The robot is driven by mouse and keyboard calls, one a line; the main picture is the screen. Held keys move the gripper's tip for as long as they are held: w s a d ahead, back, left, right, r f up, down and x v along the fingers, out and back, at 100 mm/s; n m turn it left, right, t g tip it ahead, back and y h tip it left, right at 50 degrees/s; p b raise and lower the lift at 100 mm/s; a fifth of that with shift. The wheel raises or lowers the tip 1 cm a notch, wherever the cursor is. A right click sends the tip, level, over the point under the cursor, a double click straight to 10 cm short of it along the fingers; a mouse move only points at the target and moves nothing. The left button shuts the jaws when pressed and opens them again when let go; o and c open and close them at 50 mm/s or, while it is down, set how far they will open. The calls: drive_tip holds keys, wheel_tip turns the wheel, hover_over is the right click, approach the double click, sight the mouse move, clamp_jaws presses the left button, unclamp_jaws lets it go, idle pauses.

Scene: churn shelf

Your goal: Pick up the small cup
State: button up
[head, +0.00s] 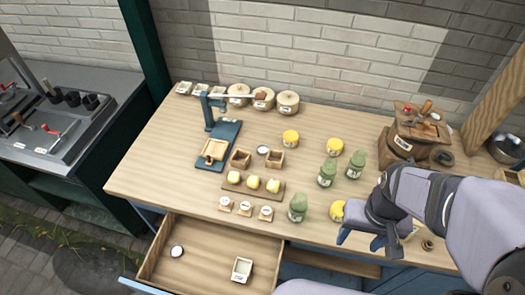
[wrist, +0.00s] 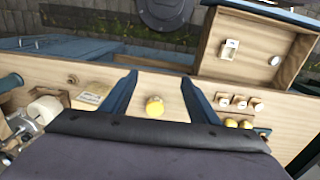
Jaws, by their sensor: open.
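A small round brown piece with a dark opening, which looks like a small cup (head: 427,245), stands near the table's front right edge. It also seems to show in the wrist view (wrist: 72,79), left of my fingers. I cannot tell for certain that it is the task's cup. My gripper (head: 360,240) is open over the front edge of the table, left of that piece. In the wrist view my gripper (wrist: 160,77) shows its two blue fingers spread and empty, on either side of a yellow-topped jar (wrist: 154,106) standing on the wood beyond.
Green jars (head: 298,208) and yellow-topped jars (head: 337,210) stand left of my gripper. An open drawer (head: 215,245) juts out at the front left with a labelled box (head: 242,269). A wooden churn-like box (head: 414,132) stands at the back right.

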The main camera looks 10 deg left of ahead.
drive_tip(key=shift+o, duration=0.6)
drive_tip(key=n+t+y+b, duration=0.35)
drive_tip(key=n+b, duration=0.35)
drive_tip(key=b, duration=0.9)
hover_over(263, 150)
drive_tip(key=s+d, duration=0.2)
drive_tip(key=s, duration=0.2)
wheel_tip(263, 150, down, 14)
drive_tip(key=shift+t+h, duration=0.25)
drive_tip(key=shift+h, duration=0.2)
drive_tip(key=shift+p+x, duration=2.1)
drive_tip(key=shift+x, duration=1.6)
drive_tip(key=shift+w+d, duration=0.1)
drive_tip(key=c, duration=1.1)
